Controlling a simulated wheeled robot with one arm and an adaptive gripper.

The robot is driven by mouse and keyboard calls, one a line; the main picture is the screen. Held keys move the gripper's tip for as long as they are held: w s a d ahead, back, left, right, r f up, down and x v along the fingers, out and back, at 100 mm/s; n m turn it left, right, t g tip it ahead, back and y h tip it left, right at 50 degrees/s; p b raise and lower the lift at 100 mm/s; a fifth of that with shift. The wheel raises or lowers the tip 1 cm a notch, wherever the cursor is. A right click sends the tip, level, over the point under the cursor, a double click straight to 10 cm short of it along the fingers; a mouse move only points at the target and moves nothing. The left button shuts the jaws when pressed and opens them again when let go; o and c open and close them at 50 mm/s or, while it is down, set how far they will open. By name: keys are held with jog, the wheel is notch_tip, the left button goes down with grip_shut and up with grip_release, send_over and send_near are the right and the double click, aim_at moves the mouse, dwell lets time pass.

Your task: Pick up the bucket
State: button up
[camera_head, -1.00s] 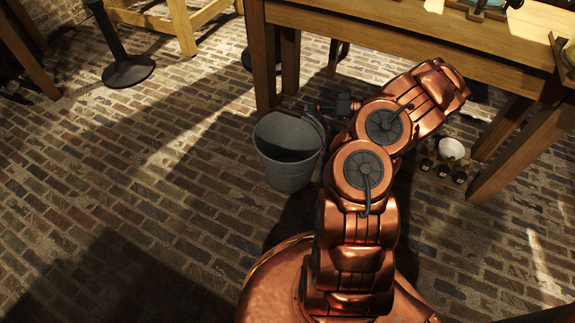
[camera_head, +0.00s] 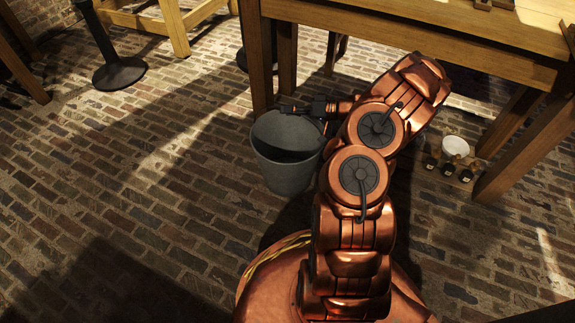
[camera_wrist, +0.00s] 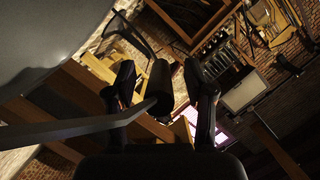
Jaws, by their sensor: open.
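The grey bucket (camera_head: 287,168) stands upright on the brick floor, left of my copper arm in the head view. My gripper (camera_head: 290,108) is at the bucket's far right rim, below the table edge. In the wrist view, the bucket's grey wall (camera_wrist: 50,35) fills the upper left, very close. The two dark fingers of my gripper (camera_wrist: 162,95) are apart. A dark cylindrical grip (camera_wrist: 160,82) on a grey bar, apparently the bucket's handle, shows between them. Whether either finger touches it I cannot tell.
A wooden table (camera_head: 400,32) stands just behind the bucket, with a leg (camera_head: 258,70) close to it. A white bowl (camera_head: 455,146) and small dark bottles (camera_head: 448,168) are at the right. A black post base (camera_head: 120,73) stands far left.

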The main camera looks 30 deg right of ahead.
jog(key=shift+w+a+f, duration=0.1)
jog(key=shift+w+a, duration=0.2)
jog(key=shift+w, duration=0.05)
grip_shut()
dwell(0.6)
